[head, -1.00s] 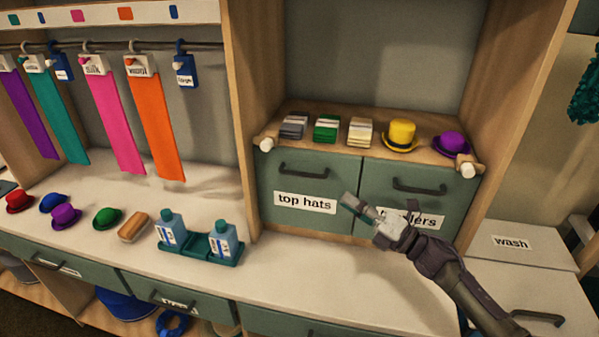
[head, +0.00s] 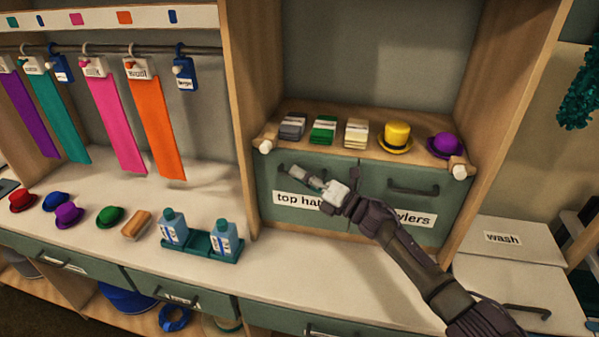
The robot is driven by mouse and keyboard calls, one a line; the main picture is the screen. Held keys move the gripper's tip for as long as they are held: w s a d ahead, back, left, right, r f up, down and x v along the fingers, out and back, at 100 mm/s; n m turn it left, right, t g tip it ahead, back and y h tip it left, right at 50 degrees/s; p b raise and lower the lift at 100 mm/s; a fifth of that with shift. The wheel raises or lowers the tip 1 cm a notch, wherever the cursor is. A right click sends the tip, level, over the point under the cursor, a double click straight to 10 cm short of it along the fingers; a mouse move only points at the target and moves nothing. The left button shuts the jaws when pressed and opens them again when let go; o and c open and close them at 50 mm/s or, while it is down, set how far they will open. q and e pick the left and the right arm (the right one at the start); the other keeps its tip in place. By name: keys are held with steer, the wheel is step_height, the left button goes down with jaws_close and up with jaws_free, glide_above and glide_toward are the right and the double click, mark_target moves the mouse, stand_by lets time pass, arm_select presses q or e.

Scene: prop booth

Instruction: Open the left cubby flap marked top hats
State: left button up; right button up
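The left cubby flap (head: 300,217) is green and looks shut. Its white label (head: 291,200) reads "top ha", with the end hidden behind my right gripper. A dark bar handle (head: 284,171) sits near the flap's top edge, partly covered by the gripper. My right gripper (head: 301,175) is in front of this flap, its fingertips at or very near the handle. I cannot tell whether they touch it or how far apart the fingers are. My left gripper is not in view.
The right flap (head: 408,182), labelled "...ylers", is partly behind my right arm. Above the flaps, a shelf holds folded cloths (head: 324,129), a yellow hat (head: 396,138) and a purple hat (head: 444,145). Bottles in a teal tray (head: 204,247) stand on the counter at left. The counter below the flaps is clear.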

steer(key=shift+w+a, duration=0.15)
steer(key=shift+a, duration=0.05)
jaws_close()
stand_by(0.3)
steer(key=s+a+f+n+g+y+b, duration=0.1)
steer(key=s+f+n+b, duration=0.2)
steer(key=b, duration=0.5)
steer(key=s+a+f+n+g+y+b, duration=0.1)
steer(key=s+a+f+n+y+b, duration=0.1)
steer(key=s+n+b, duration=0.4)
steer(key=shift+s+a+f+b, duration=0.25)
steer(key=shift+s+f+b, duration=0.4)
steer(key=shift+s+b, duration=0.5)
steer(key=shift+w, duration=0.1)
